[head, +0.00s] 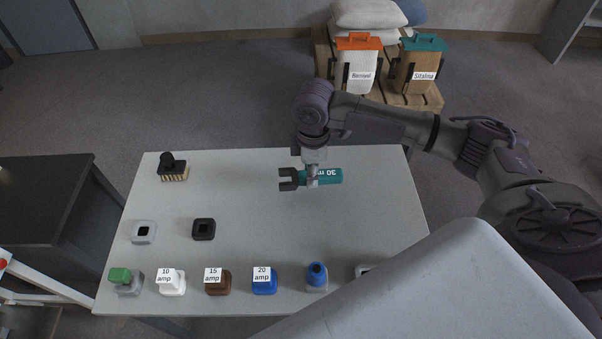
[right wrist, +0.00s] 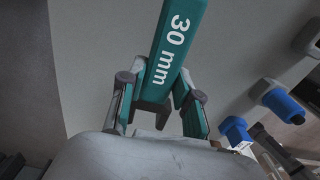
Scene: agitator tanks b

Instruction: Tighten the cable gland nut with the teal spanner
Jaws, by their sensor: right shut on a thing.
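The teal spanner has a dark open-ended jaw and a "30 mm" label. In the head view its handle (head: 331,177) lies to the right and its jaw points left, over the table's far middle. My right gripper (head: 312,176) comes down from above and is shut on the handle. In the right wrist view the handle (right wrist: 178,40) stands up between the fingers of the gripper (right wrist: 158,106). A blue round-topped fitting (head: 317,275) on the near row looks like the cable gland. Its nut is too small to make out. My left gripper is not in view.
On the white table (head: 260,225) stand a green-topped grey block (head: 124,280), blocks labelled 10, 15 and 20 amp, a black square socket (head: 204,229), a grey one (head: 144,232) and a brush-like piece (head: 173,170). My own pale body covers the near right. The table's middle is clear.

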